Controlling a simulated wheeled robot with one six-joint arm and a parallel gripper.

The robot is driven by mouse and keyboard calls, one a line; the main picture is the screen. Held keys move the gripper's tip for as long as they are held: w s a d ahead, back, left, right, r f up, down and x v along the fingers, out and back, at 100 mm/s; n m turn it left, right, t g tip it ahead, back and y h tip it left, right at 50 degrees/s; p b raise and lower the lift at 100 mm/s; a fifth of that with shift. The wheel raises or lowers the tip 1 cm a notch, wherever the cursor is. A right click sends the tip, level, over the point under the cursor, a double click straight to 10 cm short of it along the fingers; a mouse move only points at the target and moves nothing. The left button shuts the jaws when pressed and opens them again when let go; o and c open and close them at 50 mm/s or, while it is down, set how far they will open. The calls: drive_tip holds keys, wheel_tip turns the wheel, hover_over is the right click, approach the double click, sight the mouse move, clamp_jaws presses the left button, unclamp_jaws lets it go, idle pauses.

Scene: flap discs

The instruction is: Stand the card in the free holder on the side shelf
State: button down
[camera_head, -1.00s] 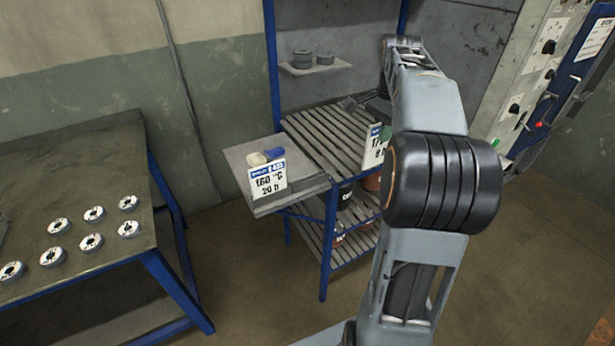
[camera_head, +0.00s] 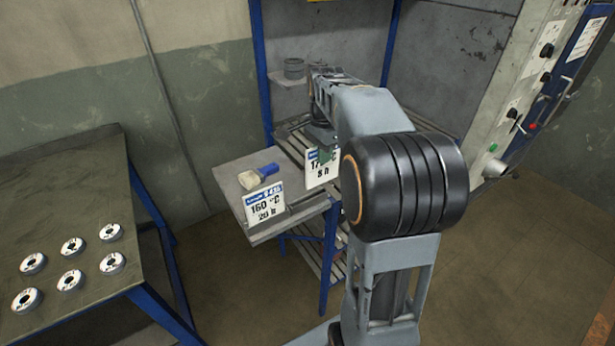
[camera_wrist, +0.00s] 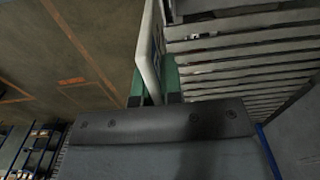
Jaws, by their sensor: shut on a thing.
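My gripper (camera_head: 324,152) is shut on a white card (camera_head: 320,172) with a blue header, reading roughly "17… °C, 8 h". The card hangs upright above the right part of the side shelf (camera_head: 228,180), apart from it as far as I can tell. In the wrist view the card (camera_wrist: 151,48) is seen nearly edge-on between green finger pads (camera_wrist: 153,88). Another card (camera_head: 264,204), reading "160 °C 20 h", stands at the shelf's front edge. A dark low strip (camera_head: 302,210) lies to its right, perhaps the free holder; its slot is too small to make out.
A brush with a blue handle (camera_head: 265,170) lies on the side shelf behind the standing card. A slatted rack (camera_head: 290,135) with blue posts adjoins it. A table (camera_head: 75,180) with several discs stands left. A control cabinet (camera_head: 535,85) is at right.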

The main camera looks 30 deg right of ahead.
sight(308, 178)
drive_tip(key=a+f, duration=0.1)
drive_tip(key=f, duration=0.1)
drive_tip(key=w+a+f, duration=0.1)
drive_tip(key=shift+a+f, duration=0.35)
drive_tip(key=shift+a, duration=0.05)
drive_tip(key=f, duration=0.3)
drive_tip(key=shift+a, duration=0.35)
drive_tip(key=shift+f, duration=0.45)
drive_tip(key=shift+f, duration=0.1)
drive_tip(key=c, duration=1.3)
unclamp_jaws()
drive_tip(key=shift+o, duration=0.2)
wheel_tip(308, 178, up, 11)
drive_tip(key=s+a+f+n+t, duration=0.2)
drive_tip(key=s+a+f+n, duration=0.1)
drive_tip(key=s+n, duration=0.5)
drive_tip(key=s+a+f+n+t, duration=0.2)
drive_tip(key=s+a+f+n, duration=0.2)
drive_tip(key=s+a+n, duration=0.2)
drive_tip(key=s+n, duration=0.2)
drive_tip(key=shift+a+f+n, duration=0.15)
drive_tip(key=shift+f+n, duration=0.1)
drive_tip(key=shift+n, duration=0.15)
